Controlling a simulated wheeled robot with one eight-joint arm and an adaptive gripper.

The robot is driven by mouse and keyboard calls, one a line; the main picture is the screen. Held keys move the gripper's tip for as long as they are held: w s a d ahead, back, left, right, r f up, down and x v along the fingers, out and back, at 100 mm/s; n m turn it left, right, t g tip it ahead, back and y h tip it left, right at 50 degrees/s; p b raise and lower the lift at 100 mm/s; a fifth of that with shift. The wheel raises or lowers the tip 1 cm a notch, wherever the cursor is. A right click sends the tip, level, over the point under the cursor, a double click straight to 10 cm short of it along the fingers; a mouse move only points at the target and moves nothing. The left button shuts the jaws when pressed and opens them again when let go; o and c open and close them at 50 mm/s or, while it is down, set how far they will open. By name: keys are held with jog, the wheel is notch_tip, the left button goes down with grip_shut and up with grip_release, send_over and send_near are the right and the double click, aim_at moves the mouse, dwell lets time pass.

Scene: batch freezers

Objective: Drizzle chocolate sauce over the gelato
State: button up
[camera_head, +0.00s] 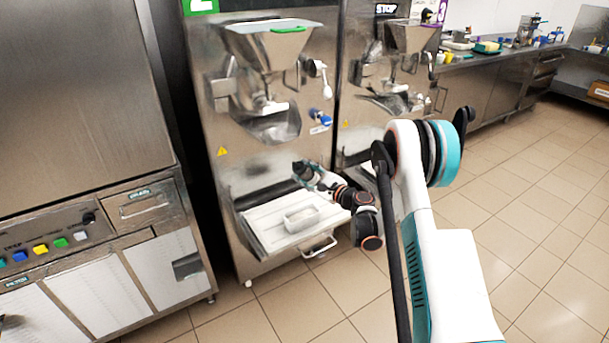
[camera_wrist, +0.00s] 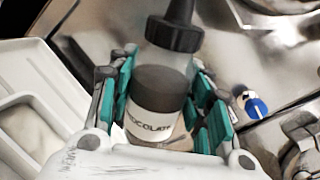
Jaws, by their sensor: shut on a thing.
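The chocolate sauce bottle (camera_wrist: 160,92) has a clear body, dark sauce inside, a black nozzle and a white chocolate label. My gripper (camera_wrist: 165,108) is shut around it, with teal finger pads on both sides. In the head view my gripper (camera_head: 312,177) is above and slightly right of a small pan (camera_head: 301,231) of pale gelato; the bottle is too small there to judge its tilt. The pan rests on the white shelf (camera_head: 262,240) of the middle machine. A pale pan (camera_wrist: 58,92) also shows at the left of the wrist view, beside the bottle.
The batch freezer (camera_head: 225,120) stands behind my gripper, with a hopper, a spout and a blue knob (camera_head: 320,117). The knob also shows in the wrist view (camera_wrist: 256,107). Another freezer (camera_head: 365,100) stands to its right. The tiled floor (camera_head: 540,210) is open on the right.

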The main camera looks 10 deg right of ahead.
aim_at(314, 184)
jog(key=f+n, duration=0.1)
jog(key=n, duration=0.1)
jog(key=w+d+f+n, duration=0.1)
jog(key=d+f+n, duration=0.1)
jog(key=n, duration=0.1)
jog(key=shift+w+d+n, duration=0.2)
jog(key=shift+n, duration=0.1)
notch_tip(314, 184, down, 4)
jog(key=n, duration=0.5)
jog(key=shift+w+d+f+n, duration=0.1)
jog(key=shift+d+n, duration=0.05)
jog(key=shift+n, duration=0.25)
jog(key=n, duration=0.3)
jog(key=shift+s+a+r, duration=0.2)
jog(key=shift+a+r, duration=0.15)
jog(key=shift+s+a+r+n, duration=0.2)
jog(key=shift+r+n, duration=0.3)
jog(key=shift+n, duration=0.45)
jog(key=shift+s+a+r+n, duration=0.1)
jog(key=shift+a+r+n, duration=0.25)
jog(key=shift+n, duration=0.6)
jog(key=shift+r, duration=0.1)
jog(key=shift+d, duration=0.35)
jog(key=shift+w+d, duration=0.3)
jog(key=shift+d, duration=0.55)
jog(key=shift+w+d, duration=0.25)
jog(key=shift+d, duration=0.55)
jog(key=shift+w+d, duration=0.3)
jog(key=shift+d, duration=0.55)
